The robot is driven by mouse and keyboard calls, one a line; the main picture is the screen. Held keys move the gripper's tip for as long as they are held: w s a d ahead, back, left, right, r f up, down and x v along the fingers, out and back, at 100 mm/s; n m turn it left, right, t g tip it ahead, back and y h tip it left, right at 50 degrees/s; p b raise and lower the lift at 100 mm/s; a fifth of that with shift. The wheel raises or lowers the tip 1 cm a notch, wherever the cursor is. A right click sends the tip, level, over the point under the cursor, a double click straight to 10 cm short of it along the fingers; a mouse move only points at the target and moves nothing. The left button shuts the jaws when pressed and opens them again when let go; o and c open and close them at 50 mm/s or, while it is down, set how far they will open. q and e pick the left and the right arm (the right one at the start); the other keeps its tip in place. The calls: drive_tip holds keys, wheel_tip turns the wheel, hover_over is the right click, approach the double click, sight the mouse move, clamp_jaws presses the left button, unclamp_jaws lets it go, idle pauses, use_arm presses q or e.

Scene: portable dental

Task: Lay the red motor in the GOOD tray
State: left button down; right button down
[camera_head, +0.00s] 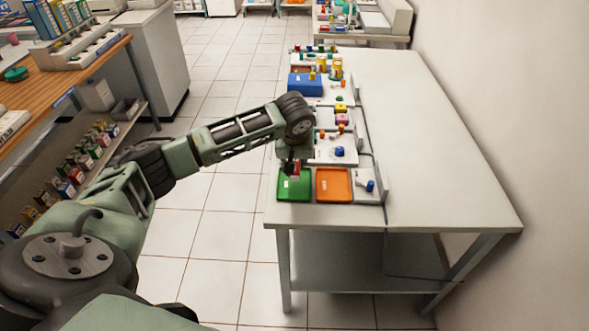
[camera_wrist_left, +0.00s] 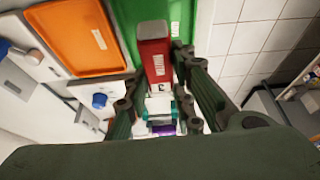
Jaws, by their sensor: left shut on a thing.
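My left gripper (camera_head: 292,163) is above the table, over the back part of the green tray (camera_head: 283,189). In the left wrist view my left gripper (camera_wrist_left: 160,85) is shut on the red motor (camera_wrist_left: 153,47), a red block with a white label. The motor shows in front of the green tray (camera_wrist_left: 126,14) there. In the head view the motor (camera_head: 296,168) is small and partly hidden by the gripper. I cannot read the tray's label, nor tell whether the motor touches the tray. My right gripper is in neither view.
An orange tray (camera_head: 334,186) lies just right of the green one. A blue part (camera_head: 370,186) sits on a pale plate further right. Several small parts and a blue bin (camera_head: 305,85) stand further back. The table's right side (camera_head: 440,160) is bare.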

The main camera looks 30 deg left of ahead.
use_arm(q)
drive_tip(key=shift+w+a+f, duration=0.35)
drive_tip(key=shift+f, duration=0.1)
drive_tip(key=shift+f+p, duration=0.35)
drive_tip(key=shift+f, duration=1.5)
drive_tip(key=shift+f, duration=0.6)
drive_tip(key=c, duration=1.5)
unclamp_jaws()
drive_tip(key=shift+r, duration=0.25)
drive_tip(key=v, duration=1.2)
drive_tip(key=shift+r+b, duration=0.3)
drive_tip(key=shift+r, duration=0.1)
